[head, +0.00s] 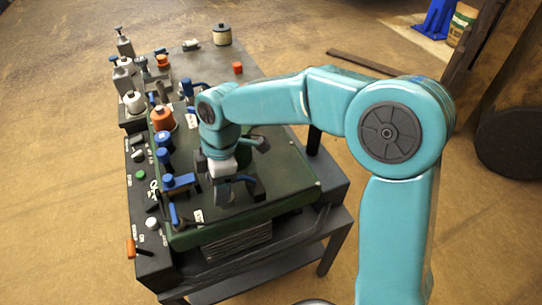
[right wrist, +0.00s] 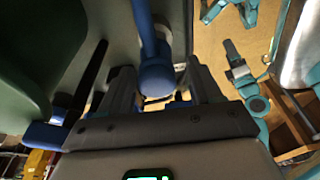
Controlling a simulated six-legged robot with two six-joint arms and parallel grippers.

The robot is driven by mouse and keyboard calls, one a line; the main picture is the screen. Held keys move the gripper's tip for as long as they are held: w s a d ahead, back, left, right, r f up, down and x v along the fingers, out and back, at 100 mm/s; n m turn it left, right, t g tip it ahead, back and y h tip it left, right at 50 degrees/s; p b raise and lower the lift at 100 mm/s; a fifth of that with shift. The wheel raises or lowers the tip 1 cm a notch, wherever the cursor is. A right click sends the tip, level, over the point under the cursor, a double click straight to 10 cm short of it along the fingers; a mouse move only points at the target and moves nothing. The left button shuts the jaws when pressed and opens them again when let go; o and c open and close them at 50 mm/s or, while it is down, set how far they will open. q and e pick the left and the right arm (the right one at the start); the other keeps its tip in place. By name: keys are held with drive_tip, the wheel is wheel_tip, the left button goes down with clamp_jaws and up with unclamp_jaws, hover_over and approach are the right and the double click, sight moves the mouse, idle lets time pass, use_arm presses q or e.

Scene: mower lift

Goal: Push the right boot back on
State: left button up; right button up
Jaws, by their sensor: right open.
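My right gripper (head: 226,192) is over the front part of the green deck (head: 290,185), pointing down. In the right wrist view its two dark fingers (right wrist: 162,88) stand apart, open. A blue piece with a rounded end (right wrist: 157,76) lies between them, with no clear grip on it. It may be the right boot, but I cannot tell for sure. In the head view several blue parts, including a blue block (head: 180,182), stand along the deck's left edge. My gripper and arm hide part of the deck. My left gripper is not in view.
A control strip with a green button (head: 141,175) and an orange-handled lever (head: 132,247) runs along the left. A small orange block (head: 237,68) lies on the rear bench. Floor around the bench is mostly clear.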

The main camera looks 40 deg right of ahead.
drive_tip(key=p+v, duration=0.3)
drive_tip(key=a+p+v, duration=0.1)
drive_tip(key=p+v, duration=0.2)
drive_tip(key=v, duration=0.1)
drive_tip(key=shift+w+a+r, duration=0.25)
drive_tip(key=shift+f, duration=0.1)
drive_tip(key=shift+s, duration=0.1)
idle(0.4)
